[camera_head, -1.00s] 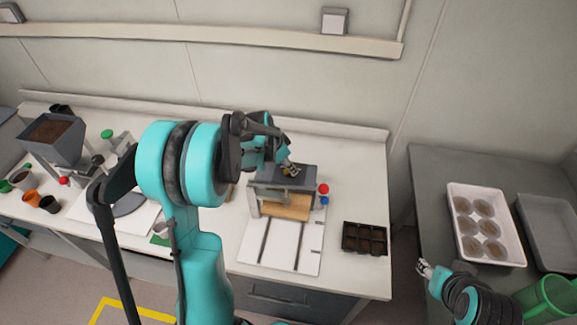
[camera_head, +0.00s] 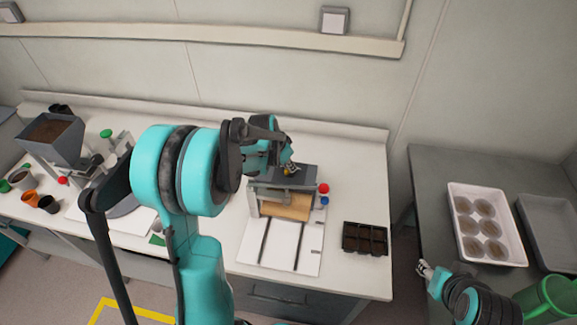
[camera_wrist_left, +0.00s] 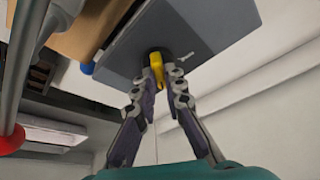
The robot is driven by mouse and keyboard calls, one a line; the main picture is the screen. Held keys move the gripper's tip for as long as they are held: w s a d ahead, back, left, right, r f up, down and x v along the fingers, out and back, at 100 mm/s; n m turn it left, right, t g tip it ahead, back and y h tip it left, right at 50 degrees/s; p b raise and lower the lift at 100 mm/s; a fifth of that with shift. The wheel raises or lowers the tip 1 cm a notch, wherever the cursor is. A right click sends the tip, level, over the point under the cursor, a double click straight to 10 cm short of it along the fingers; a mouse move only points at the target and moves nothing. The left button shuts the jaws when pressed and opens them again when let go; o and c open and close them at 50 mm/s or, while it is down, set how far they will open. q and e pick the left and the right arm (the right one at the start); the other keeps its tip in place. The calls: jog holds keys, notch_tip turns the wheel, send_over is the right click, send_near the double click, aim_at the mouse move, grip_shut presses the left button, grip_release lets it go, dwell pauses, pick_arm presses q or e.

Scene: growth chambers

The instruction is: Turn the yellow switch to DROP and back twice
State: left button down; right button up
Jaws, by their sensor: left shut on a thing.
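The yellow switch (camera_wrist_left: 156,64) sits on the grey top plate of a small bench machine. My left gripper (camera_wrist_left: 160,78) is shut on it, with a finger on either side in the left wrist view. In the head view the left gripper (camera_head: 289,167) is over the machine's grey top (camera_head: 300,178), and only a speck of yellow shows between its fingers. The switch's markings cannot be read. My right gripper (camera_head: 424,268) hangs at the lower right, away from the machine; its fingers look slightly apart.
A red knob (camera_head: 323,188) and a blue knob (camera_head: 325,200) are on the machine's right side. A black seedling tray (camera_head: 365,238) lies to its right. A white tray (camera_head: 455,215) with several brown discs and a green can (camera_head: 550,297) stand on the grey table.

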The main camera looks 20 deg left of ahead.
pick_arm(q)
jog(key=n, duration=0.2)
jog(key=n+y+b, duration=0.1)
jog(key=n, duration=0.1)
jog(key=shift+d+y, duration=0.15)
jog(key=shift+y, duration=0.15)
jog(key=n, duration=0.2)
jog(key=n+y, duration=0.1)
jog(key=n, duration=0.1)
jog(key=shift+d+y+b, duration=0.1)
jog(key=shift+y+b, duration=0.2)
jog(key=shift+b, duration=0.05)
jog(key=n+y, duration=0.1)
jog(key=n, duration=0.2)
jog(key=shift+w+d+n+g+b, duration=0.1)
jog(key=shift+n+g+b, duration=0.2)
jog(key=shift+n+g+y, duration=0.6)
jog(key=shift+n, duration=1.4)
jog(key=c, duration=1.6)
grip_release()
